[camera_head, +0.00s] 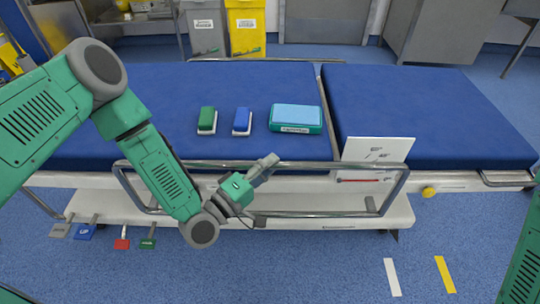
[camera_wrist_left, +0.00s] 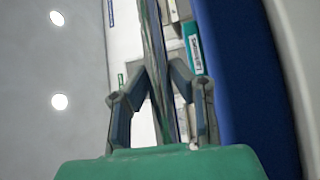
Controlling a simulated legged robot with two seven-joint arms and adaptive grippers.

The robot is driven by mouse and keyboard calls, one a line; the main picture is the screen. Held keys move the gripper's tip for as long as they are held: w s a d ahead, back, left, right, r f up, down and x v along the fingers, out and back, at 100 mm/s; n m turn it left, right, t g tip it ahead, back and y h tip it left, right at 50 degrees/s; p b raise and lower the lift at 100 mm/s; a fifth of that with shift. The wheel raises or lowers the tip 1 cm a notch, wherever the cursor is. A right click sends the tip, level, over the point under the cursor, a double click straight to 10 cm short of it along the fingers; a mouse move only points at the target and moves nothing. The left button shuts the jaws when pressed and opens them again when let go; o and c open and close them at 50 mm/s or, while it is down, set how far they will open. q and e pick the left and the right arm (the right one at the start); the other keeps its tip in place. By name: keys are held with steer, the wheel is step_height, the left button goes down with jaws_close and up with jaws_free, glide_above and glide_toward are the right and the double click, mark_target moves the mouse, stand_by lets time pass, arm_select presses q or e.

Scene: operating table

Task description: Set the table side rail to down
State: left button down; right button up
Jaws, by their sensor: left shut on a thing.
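The table side rail (camera_head: 310,213) is a metal tube loop along the near long side of the operating table (camera_head: 270,100). Its upper bar shows at the height of the blue mattress edge and its lower bar in front of the table's white base. My left gripper (camera_head: 267,166) is at the upper bar, near its middle. In the left wrist view, the rail (camera_wrist_left: 153,40) runs between the two fingers of my left gripper (camera_wrist_left: 162,78), which is shut on it. The fingers partly hide the bar. My right gripper is not in view; only a green part of my right arm shows.
A white card (camera_head: 378,150) stands by the rail's right end, with a yellow knob (camera_head: 428,191) farther right. Several foot pedals (camera_head: 122,243) are at lower left.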

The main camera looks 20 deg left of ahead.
arm_select(q)
step_height(320, 180, down, 9)
steer(key=b, duration=0.4)
steer(key=shift+s+d+b, duration=0.15)
steer(key=shift+s+b, duration=0.15)
steer(key=shift+f, duration=0.1)
steer(key=c, duration=1.4)
jaws_free()
steer(key=shift+w, duration=0.1)
steer(key=v, duration=1.2)
steer(key=shift+w, duration=0.1)
